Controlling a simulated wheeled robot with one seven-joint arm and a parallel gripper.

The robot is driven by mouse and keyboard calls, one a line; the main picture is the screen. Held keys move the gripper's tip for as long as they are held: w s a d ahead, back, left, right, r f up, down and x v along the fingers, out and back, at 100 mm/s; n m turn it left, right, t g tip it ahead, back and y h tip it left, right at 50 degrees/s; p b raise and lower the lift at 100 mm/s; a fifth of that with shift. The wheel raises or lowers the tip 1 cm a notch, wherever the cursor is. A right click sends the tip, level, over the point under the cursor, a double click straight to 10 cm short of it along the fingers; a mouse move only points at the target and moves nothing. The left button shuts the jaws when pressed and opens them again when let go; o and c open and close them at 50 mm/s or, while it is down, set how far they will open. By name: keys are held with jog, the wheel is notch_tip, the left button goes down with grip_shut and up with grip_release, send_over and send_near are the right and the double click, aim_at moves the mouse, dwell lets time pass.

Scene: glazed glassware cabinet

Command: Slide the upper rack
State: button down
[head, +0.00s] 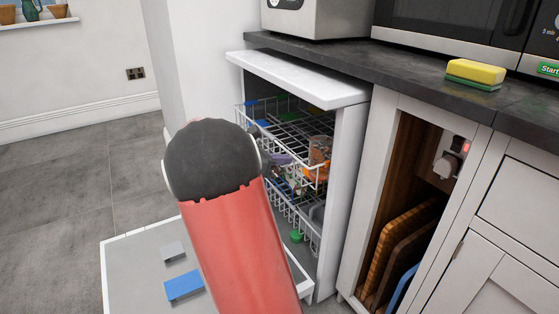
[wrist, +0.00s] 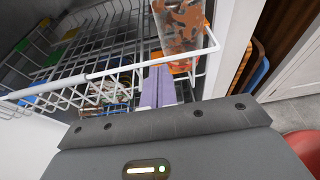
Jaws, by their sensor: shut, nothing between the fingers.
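The upper rack (head: 290,135) is a white wire basket, partly pulled out of the open dishwasher (head: 352,150). In the wrist view, the rack's white front rail (wrist: 110,70) crosses the picture above my gripper. My gripper (wrist: 155,80) has purple fingers held together, with nothing between them. In the head view, my arm hides part of the gripper and the rack's left front. A brown-orange patterned cup (wrist: 180,30) stands in the rack's right side, close to the fingers.
The lower rack (head: 305,225) is also partly out. The dishwasher door (head: 135,275) is folded down, with a blue block (head: 183,287) on it. An open cupboard with boards (head: 395,250) is at right. A sponge (head: 476,72) lies on the countertop. Floor at left is clear.

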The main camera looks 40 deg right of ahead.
jog(key=d, duration=0.3)
jog(key=s+d+p, duration=0.1)
jog(key=d, duration=0.2)
jog(key=s+d, duration=0.1)
jog(key=d, duration=0.2)
jog(key=shift+s+r+p, duration=0.1)
jog(key=shift+p, duration=0.2)
jog(key=shift+d, duration=0.1)
jog(key=f+p+v, duration=0.1)
jog(key=v, duration=1.3)
jog(key=shift+w+a+f+p, duration=0.15)
jog(key=shift+w+a+p, duration=0.15)
